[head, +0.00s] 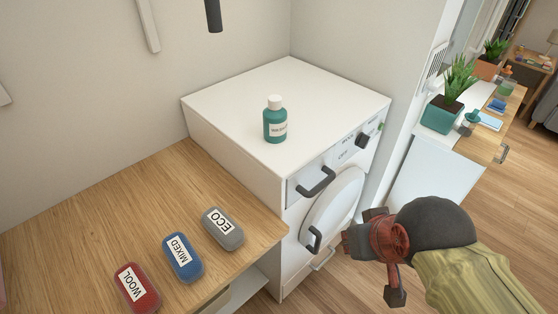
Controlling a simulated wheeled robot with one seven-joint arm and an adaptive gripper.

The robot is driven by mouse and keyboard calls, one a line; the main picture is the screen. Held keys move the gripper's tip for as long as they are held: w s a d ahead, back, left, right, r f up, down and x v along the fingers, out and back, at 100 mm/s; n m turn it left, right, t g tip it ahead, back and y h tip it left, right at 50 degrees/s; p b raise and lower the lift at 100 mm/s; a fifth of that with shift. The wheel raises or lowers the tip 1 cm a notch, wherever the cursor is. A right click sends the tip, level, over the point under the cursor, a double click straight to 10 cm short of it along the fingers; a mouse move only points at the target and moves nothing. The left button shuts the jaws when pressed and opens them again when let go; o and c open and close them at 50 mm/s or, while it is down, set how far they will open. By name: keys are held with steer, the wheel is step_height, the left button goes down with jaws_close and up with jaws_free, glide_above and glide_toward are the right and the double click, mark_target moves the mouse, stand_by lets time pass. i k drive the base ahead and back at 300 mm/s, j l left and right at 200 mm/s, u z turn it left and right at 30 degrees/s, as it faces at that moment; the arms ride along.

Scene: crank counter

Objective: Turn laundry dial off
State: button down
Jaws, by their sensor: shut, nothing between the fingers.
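The laundry dial (362,141) is a small dark knob on the white front panel of the washing machine (230,110), near its upper right corner. Small printed labels sit to its left, too small to read surely. A small green spot (381,127) shows to its right. My gripper (350,243) is shut and empty. In the picture it is below the dial and apart from it, in front of the lower right of the round door (333,205). Which way the dial points cannot be told.
A dark drawer handle (316,181) and a door handle (314,240) stick out from the machine's front. A teal bottle (275,122) stands on top. A wooden counter (90,225) at left holds red, blue and grey labelled cases. A wall end (412,90) stands right of the machine.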

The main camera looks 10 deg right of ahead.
mark_target(362, 141)
steer(key=k+l+u, duration=0.25)
steer(key=l, duration=0.4)
steer(key=k+l+u, duration=0.2)
steer(key=k+l, duration=0.25)
steer(key=l, duration=0.15)
steer(key=k+l+u, duration=0.25)
steer(key=k+l, duration=0.2)
steer(key=l, duration=0.1)
